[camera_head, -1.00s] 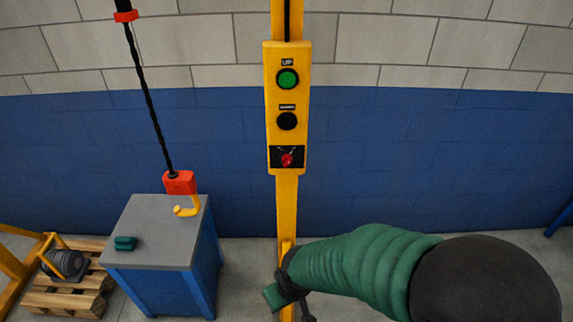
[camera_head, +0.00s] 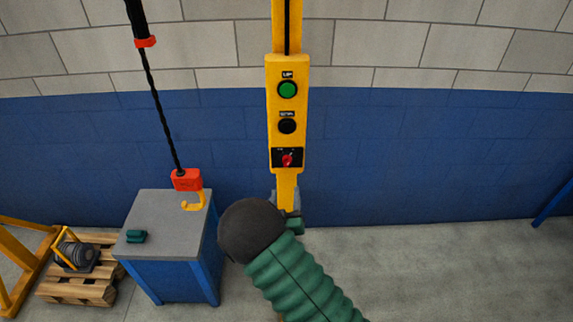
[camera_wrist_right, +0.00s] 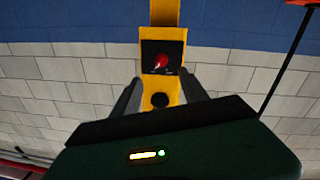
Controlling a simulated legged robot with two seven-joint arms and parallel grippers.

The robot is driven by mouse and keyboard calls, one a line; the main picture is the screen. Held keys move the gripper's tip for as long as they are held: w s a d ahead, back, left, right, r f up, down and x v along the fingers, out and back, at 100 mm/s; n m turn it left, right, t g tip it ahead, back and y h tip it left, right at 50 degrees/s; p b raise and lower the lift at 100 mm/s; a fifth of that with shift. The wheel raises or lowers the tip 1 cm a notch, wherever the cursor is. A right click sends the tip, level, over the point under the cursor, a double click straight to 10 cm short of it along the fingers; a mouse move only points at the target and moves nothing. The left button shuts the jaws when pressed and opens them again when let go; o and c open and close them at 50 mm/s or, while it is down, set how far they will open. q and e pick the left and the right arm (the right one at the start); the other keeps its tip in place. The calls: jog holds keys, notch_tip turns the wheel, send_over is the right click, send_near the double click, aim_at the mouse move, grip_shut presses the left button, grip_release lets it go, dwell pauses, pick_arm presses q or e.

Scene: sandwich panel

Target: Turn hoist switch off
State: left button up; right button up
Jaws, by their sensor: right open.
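The yellow hoist control panel (camera_head: 287,140) hangs in front of the wall in the head view. It has a green UP button, a black button below it, and a red rotary switch (camera_head: 287,160) on a black plate at the bottom. My right gripper (camera_head: 288,200) is just below the panel, partly hidden by my arm. In the right wrist view, which is upside down, the open fingers of the right gripper (camera_wrist_right: 160,78) stand either side of the panel's image, with the red switch (camera_wrist_right: 161,61) beyond them. They hold nothing. My left gripper is out of view.
A blue cabinet with a grey top (camera_head: 160,210) stands left of the panel, with a small green object (camera_head: 136,236) on it. A red and yellow hoist hook (camera_head: 187,181) hangs above it. A wooden pallet (camera_head: 75,289) is far left. The floor at right is clear.

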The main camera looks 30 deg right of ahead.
aim_at(287, 166)
jog(key=p+x, duration=0.1)
jog(key=x, duration=0.5)
jog(key=p+x, duration=0.1)
jog(key=x, duration=0.6)
jog(key=shift+w+a, duration=0.15)
jog(key=shift+a, duration=0.1)
jog(key=shift+d, duration=0.2)
jog(key=shift+c, duration=0.5)
grip_shut()
